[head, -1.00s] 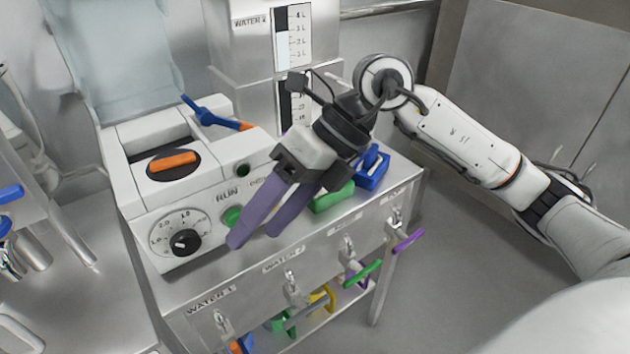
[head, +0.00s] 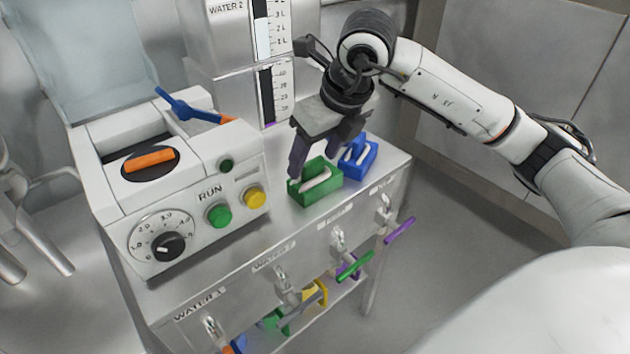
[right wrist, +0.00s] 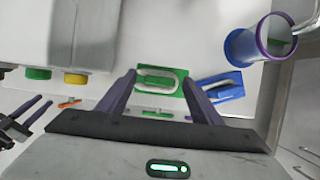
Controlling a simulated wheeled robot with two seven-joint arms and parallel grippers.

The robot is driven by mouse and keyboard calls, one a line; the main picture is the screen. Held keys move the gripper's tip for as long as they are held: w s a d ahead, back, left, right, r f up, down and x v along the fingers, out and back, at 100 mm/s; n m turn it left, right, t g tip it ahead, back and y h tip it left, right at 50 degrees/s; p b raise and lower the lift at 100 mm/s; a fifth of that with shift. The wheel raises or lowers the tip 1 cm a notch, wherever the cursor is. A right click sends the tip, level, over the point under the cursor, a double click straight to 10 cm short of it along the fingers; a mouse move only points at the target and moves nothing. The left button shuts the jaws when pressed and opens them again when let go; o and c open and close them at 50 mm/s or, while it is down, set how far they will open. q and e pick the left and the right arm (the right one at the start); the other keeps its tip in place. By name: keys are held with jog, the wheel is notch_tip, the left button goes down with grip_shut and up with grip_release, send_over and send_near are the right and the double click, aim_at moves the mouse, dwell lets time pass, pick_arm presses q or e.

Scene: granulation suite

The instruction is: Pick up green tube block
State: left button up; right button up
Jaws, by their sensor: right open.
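The green tube block (head: 316,190) sits on the metal bench top, with a pale curved tube on its top. It also shows in the right wrist view (right wrist: 147,98), ahead of my fingers. My right gripper (head: 312,164) is open, with its purple fingers pointing down just above and behind the block. In the right wrist view my two fingers (right wrist: 163,88) frame the block from either side, with the tube between their tips. I cannot tell whether the fingers touch it.
A blue block (head: 357,160) stands close to the right of the green one. The white RUN control box (head: 190,235) with green and yellow buttons is to the left. A WATER 2 gauge column (head: 235,45) rises behind. Coloured valve handles (head: 355,265) stick out along the bench front.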

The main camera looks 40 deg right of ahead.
jog(key=shift+x, duration=1.05)
jog(key=shift+c, duration=0.2)
grip_shut()
jog(key=shift+r, duration=0.1)
